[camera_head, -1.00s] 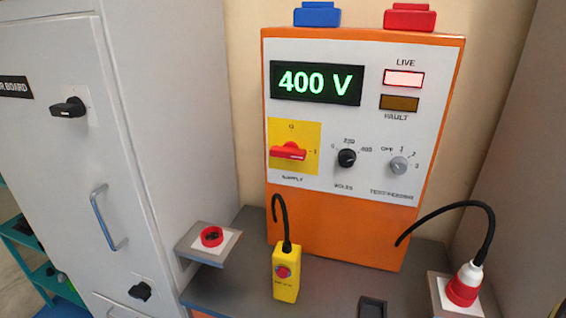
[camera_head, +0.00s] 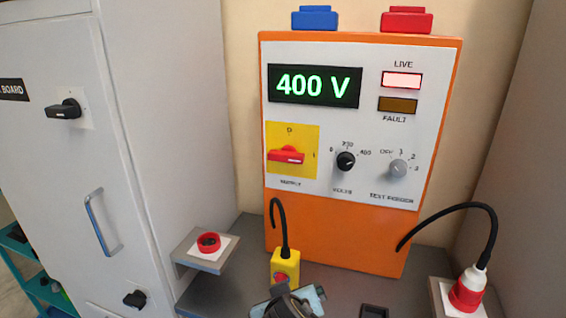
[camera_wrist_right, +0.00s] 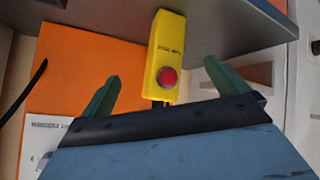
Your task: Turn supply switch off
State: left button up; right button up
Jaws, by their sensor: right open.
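The supply switch (camera_head: 287,156) is a red rotary handle on a yellow plate at the left of the orange test unit's front panel. Its handle lies horizontal, with 0 marked above it and 1 at its right. The display (camera_head: 314,85) reads 400 V in green, and the LIVE lamp (camera_head: 403,80) is lit pale. My right gripper (camera_head: 290,297) shows at the bottom of the head view, below the switch and apart from it. The right wrist view shows its green fingers (camera_wrist_right: 163,88) spread, with nothing between them held. My left gripper is not in view.
A yellow pendant box (camera_head: 285,268) with a red button is close to my right gripper. A black volts knob (camera_head: 346,161) and a grey feeder knob (camera_head: 398,168) sit right of the switch. A grey cabinet (camera_head: 150,150) stands left; a red plug (camera_head: 467,290) stands right.

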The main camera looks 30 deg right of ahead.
jog(key=w+r+m+t+h, duration=0.25)
jog(key=w+r, duration=0.35)
jog(key=r, duration=0.3)
jog(key=m+t+h, duration=0.1)
jog(key=m+h, duration=0.4)
jog(key=h, duration=0.1)
send_near(285, 159)
jog(key=p+x, duration=0.1)
jog(key=x, duration=0.7)
jog(key=shift+w+d, duration=0.3)
jog(key=c, duration=1)
